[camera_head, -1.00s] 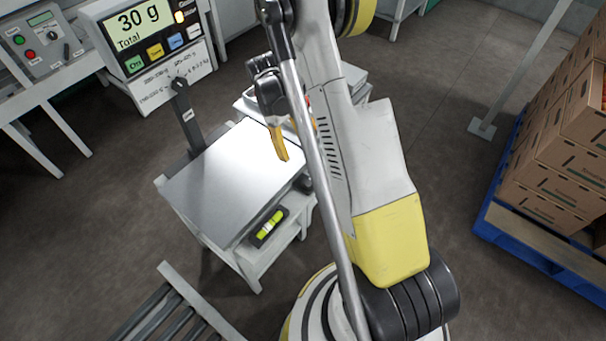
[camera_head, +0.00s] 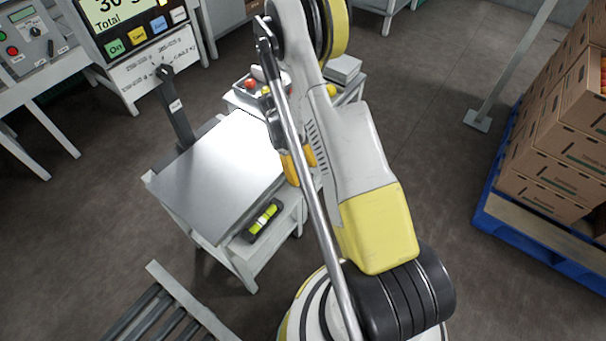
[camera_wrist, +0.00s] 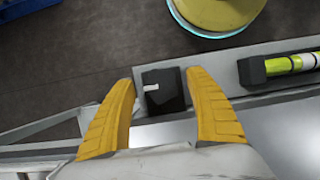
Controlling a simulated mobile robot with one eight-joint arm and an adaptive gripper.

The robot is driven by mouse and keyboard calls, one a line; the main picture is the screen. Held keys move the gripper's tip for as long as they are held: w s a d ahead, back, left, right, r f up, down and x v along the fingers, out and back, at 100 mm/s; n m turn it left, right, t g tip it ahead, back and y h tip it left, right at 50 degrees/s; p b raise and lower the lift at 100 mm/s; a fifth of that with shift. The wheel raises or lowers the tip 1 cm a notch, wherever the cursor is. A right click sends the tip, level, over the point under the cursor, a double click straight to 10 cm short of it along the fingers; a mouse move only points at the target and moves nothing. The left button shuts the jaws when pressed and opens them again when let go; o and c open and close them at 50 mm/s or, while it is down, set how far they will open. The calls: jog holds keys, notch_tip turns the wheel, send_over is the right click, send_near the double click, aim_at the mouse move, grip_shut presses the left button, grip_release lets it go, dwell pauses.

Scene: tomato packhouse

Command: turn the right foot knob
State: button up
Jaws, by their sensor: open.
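The foot knob (camera_wrist: 165,92) is a black block with a white mark on its left, in the wrist view by the scale's pale edge. My gripper (camera_wrist: 158,77) is open; its yellow fingers stand on either side of the knob, with a gap visible on the left. I cannot tell how deep they reach. In the head view my gripper (camera_head: 299,168) is at the right side of the scale's steel plate (camera_head: 215,165), and my arm hides the knob. A spirit level (camera_head: 262,221) with a yellow-green vial sits at the scale's front; it also shows in the wrist view (camera_wrist: 285,66).
The scale's display (camera_head: 125,30) stands on a post at the back left. A small table with tomatoes (camera_head: 250,84) is behind my arm. Boxes (camera_head: 550,150) on a blue pallet (camera_head: 490,215) stand right. A roller conveyor (camera_head: 165,315) lies in front.

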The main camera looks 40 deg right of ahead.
jog(key=c, duration=1.2)
jog(key=shift+m+y, duration=0.3)
jog(key=shift+m, duration=0.5)
jog(key=o, duration=1.2)
